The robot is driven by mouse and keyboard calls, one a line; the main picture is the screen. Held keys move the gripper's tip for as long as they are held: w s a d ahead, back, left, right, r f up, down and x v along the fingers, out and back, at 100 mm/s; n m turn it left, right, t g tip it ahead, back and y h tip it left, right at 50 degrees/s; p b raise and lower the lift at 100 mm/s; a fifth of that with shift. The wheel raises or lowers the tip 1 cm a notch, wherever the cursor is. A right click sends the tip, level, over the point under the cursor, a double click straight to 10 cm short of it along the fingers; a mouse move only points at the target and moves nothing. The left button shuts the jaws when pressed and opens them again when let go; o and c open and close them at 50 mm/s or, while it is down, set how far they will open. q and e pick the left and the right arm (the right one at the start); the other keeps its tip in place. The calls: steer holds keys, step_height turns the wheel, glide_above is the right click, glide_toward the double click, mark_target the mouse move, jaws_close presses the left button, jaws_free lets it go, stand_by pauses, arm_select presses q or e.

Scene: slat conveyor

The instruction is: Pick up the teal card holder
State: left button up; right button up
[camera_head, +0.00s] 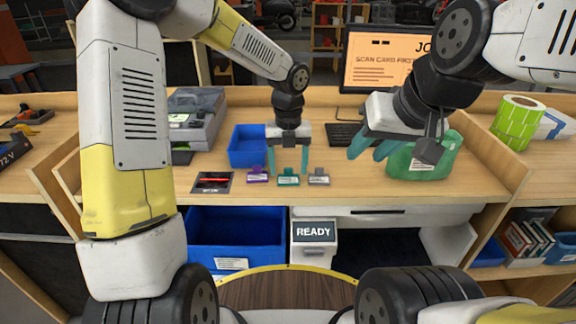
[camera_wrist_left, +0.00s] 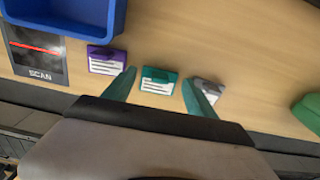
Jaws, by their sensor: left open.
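The teal card holder (camera_head: 288,181) lies on the wooden desk between a purple card holder (camera_head: 257,175) and a grey card holder (camera_head: 319,177). My left gripper (camera_head: 289,172) is open above the desk, its two teal fingers pointing down on either side of the teal holder. In the left wrist view the teal holder (camera_wrist_left: 158,81) sits between the spread fingertips (camera_wrist_left: 160,84), with the purple holder (camera_wrist_left: 106,60) to the left and the grey holder (camera_wrist_left: 208,92) partly hidden behind the right finger. My right gripper (camera_head: 372,148) is in the air at the right, its fingers seen at an angle.
A scan pad (camera_head: 212,183) lies left of the holders. A blue bin (camera_head: 248,147) stands behind them. A green container (camera_head: 423,160) stands under my right gripper's side of the desk. A monitor (camera_head: 383,60) and keyboard (camera_head: 343,134) are at the back.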

arm_select(q)
steer(key=shift+f, duration=0.7)
steer(key=c, duration=1.1)
steer(key=shift+r, duration=0.15)
